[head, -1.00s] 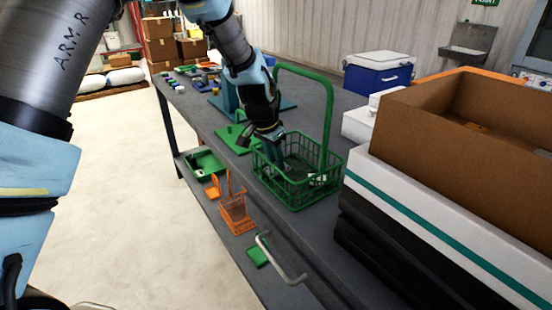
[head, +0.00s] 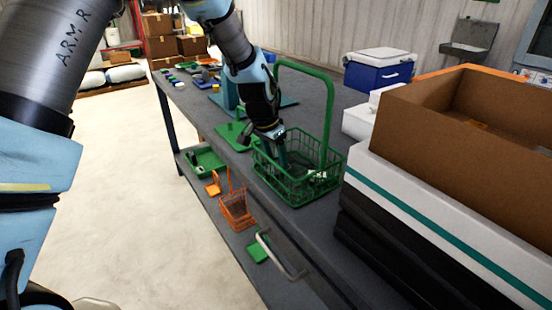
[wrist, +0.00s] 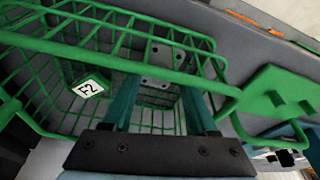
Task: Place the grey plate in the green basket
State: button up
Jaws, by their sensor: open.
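The green basket (head: 318,197) stands on the grey bench with its tall handle (head: 332,115) upright; its wire walls fill much of the wrist view (wrist: 60,40). My gripper (head: 281,165) reaches down into it. In the wrist view, the two teal fingers (wrist: 160,90) are apart, inside the basket's rim. The grey plate (wrist: 163,62), with several dark holes, shows between and beyond the fingertips, inside the basket; neither finger is seen closed on it. A green piece with a white label (wrist: 88,88) also lies in the basket. In the head view the wires partly hide the contents.
A green flat piece (head: 232,133) lies left of the basket. A black-and-white stack (head: 420,220) with a cardboard box (head: 470,140) stands close on the right. A blue cooler (head: 377,75) is behind. A lower shelf holds an orange basket (head: 237,212) and green trays.

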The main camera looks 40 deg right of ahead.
jog(key=b+v, duration=0.2)
jog(key=v, duration=1)
jog(key=w+a+f+n+t+y, duration=0.1)
jog(key=w+a+n, duration=0.3)
jog(key=a, duration=0.8)
jog(key=w+a+f+n+y, duration=0.1)
jog(key=w+a+n, duration=0.3)
jog(key=a, duration=0.9)
jog(key=s+a+f+n, duration=0.1)
jog(key=s+a+n, duration=0.2)
jog(key=a, duration=0.6)
jog(key=s+a+f+n, duration=0.1)
jog(key=s+a+n, duration=0.2)
jog(key=a, duration=0.7)
jog(key=shift+f+n+y, duration=0.35)
jog(key=shift+n+y, duration=0.05)
jog(key=shift+n, duration=0.2)
